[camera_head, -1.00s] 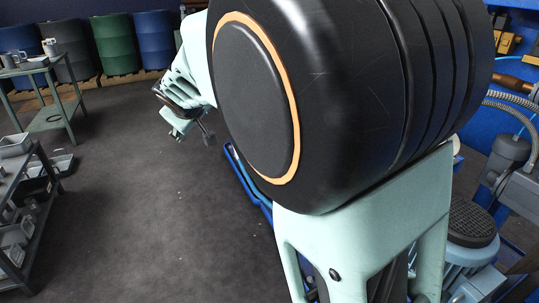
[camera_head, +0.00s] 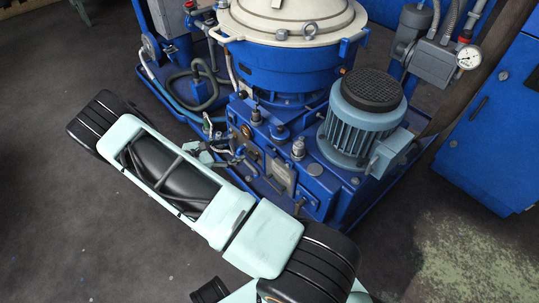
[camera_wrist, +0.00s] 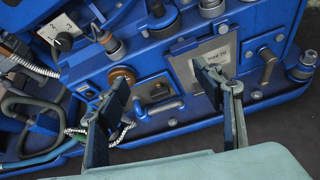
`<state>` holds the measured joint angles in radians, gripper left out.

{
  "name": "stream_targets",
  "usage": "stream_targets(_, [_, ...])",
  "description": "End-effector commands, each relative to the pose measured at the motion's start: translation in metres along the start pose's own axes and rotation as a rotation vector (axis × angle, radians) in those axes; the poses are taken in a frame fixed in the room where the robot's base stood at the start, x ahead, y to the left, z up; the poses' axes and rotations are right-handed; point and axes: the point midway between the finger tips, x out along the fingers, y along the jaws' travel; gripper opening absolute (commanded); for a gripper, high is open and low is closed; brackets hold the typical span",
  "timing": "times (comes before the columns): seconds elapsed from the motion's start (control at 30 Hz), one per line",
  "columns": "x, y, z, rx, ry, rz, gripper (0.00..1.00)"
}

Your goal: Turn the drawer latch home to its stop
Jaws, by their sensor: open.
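The blue separator skid (camera_head: 250,130) fills the middle of the head view. In the wrist view its front carries a small framed panel with a dark recess and grey bar (camera_wrist: 158,90). A larger grey plate with a white label (camera_wrist: 207,60) is to its right, and a bronze-coloured lever (camera_wrist: 266,66) stands right of that. I cannot tell which of these is the drawer latch. My gripper (camera_wrist: 163,82) is open and empty, its fingers on either side of the small panel in the picture. The right finger overlaps the labelled plate's lower edge; contact cannot be judged.
A round brass fitting (camera_wrist: 122,76) and looped grey hoses (camera_wrist: 35,120) are at the left in the wrist view. A motor (camera_head: 365,120) and gauge (camera_head: 469,57) are on the right in the head view. A blue cabinet (camera_head: 495,125) stands farther right. Floor at left is open.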

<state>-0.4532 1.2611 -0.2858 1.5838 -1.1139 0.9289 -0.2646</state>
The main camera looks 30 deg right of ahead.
Motion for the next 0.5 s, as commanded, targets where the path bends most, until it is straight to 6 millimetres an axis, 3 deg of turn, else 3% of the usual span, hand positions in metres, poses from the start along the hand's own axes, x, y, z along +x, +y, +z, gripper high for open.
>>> stream_targets(0.1, [0.027, -0.026, -0.015, -0.093, -0.054, -0.024, 0.61])
stream_targets(0.2, [0.037, -0.037, -0.020, -0.139, -0.078, -0.033, 0.61])
stream_targets(0.5, [0.071, -0.044, -0.020, -0.159, -0.091, -0.040, 0.61])
